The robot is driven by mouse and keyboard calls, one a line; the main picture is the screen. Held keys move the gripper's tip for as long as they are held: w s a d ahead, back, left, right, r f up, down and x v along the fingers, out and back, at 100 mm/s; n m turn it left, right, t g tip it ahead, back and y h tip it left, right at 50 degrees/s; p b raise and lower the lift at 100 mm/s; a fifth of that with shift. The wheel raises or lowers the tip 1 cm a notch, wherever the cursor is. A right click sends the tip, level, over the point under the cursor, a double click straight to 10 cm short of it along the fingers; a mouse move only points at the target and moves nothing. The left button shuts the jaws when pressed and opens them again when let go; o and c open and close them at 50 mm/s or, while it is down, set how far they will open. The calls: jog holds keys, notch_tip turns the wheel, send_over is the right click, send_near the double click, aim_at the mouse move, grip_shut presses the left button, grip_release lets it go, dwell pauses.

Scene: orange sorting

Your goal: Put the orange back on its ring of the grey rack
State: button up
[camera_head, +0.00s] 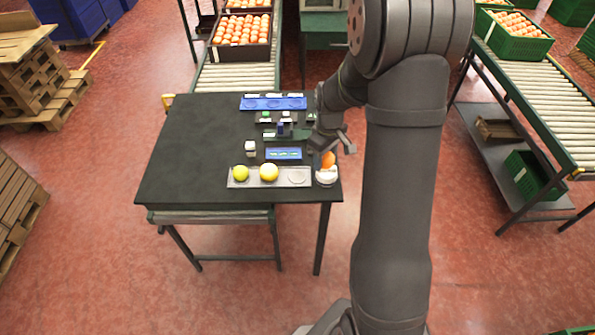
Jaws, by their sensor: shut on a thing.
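The orange (328,159) is at the right end of the black table, just above a round white dish-like thing (327,179). Whether the two touch I cannot tell. My gripper (329,150) is shut on the orange from above, and its fingers partly hide the fruit. The grey rack (282,182) lies along the table's front edge, left of the white dish. The rack's right ring (296,178) is empty.
Farther back are a dark rack with small items (266,117) and a long blue tray (272,103). The table's left side (190,150) is clear.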

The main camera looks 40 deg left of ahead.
send_over(298, 177)
notch_tip(298, 177, down, 5)
jog(key=shift+f, duration=0.1)
jog(key=shift+a+f, duration=0.1)
jog(key=shift+f, duration=1.8)
jog(key=shift+f, duration=0.1)
jog(key=o, duration=1.1)
notch_tip(298, 177, up, 12)
jog(key=shift+r, duration=0.1)
